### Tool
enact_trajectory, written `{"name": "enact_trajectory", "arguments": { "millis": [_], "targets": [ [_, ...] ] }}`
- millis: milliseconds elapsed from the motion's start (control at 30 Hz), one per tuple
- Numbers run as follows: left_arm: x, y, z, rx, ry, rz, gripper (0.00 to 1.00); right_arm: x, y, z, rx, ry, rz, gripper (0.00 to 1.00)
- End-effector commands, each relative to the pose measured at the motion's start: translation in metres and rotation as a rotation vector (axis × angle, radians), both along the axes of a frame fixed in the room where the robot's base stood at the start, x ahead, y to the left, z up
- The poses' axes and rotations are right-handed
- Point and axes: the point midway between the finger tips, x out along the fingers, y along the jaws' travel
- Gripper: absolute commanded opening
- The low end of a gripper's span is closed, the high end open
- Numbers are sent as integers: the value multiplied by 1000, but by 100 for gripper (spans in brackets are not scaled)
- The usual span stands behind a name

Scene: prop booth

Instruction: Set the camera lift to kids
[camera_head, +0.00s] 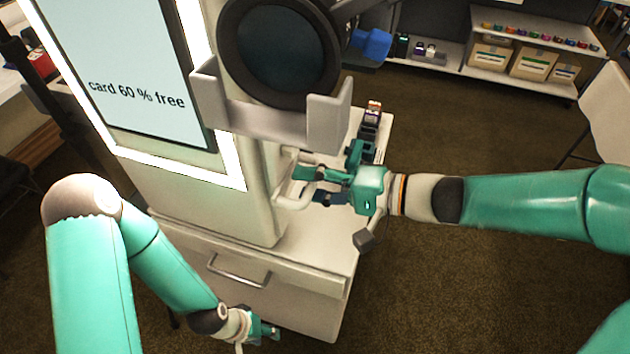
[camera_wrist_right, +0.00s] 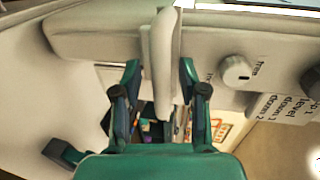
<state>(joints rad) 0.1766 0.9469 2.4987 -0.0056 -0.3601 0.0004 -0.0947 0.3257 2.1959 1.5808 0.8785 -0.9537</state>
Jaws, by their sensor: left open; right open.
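The camera (camera_head: 280,52), with a large dark round lens, sits behind a grey bracket (camera_head: 328,118) on the front of the booth column. Below it, a pale handle (camera_head: 290,200) sticks out from the column. My right gripper (camera_head: 318,184) is at this handle. In the right wrist view the pale handle (camera_wrist_right: 163,65) stands upright between the spread fingers of my right gripper (camera_wrist_right: 160,82); I cannot tell whether they touch it. My left gripper (camera_head: 264,331) is open, low beside the cabinet.
A screen (camera_head: 130,70) reads "card 60 % free". The white cabinet (camera_head: 240,295) has a drawer handle (camera_head: 237,272). Small items stand on its right side (camera_head: 371,112). A shelf (camera_head: 500,75) with boxes is at the back. Brown floor is free at the right.

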Motion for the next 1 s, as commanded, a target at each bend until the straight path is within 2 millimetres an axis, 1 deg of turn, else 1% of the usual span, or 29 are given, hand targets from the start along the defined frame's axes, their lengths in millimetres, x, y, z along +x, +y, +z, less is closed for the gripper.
{"name": "enact_trajectory", "arguments": {
  "millis": [200, 267, 400, 467, 833, 933, 1000],
  "targets": [
    [0, 0, 0, 0, 0, 0, 42, 0, 0, 0, 0, 0, 0, 42],
    [0, 0, 0, 0, 0, 0, 42, 0, 0, 0, 0, 0, 1, 32],
    [0, 0, 0, 0, 0, 0, 42, 0, 0, 0, 0, 0, 1, 9],
    [0, 0, 0, 0, 0, 0, 42, 0, 0, 0, 0, 0, 1, 0],
    [0, 0, -2, 0, 0, 0, 42, 0, 0, -3, -2, 2, 1, 0],
    [0, 0, -11, 0, 0, 0, 42, -1, 0, -11, -2, 2, 1, 0],
    [0, 0, -22, 0, 0, 0, 42, -1, 0, -20, -3, 3, 2, 0]
  ]
}}
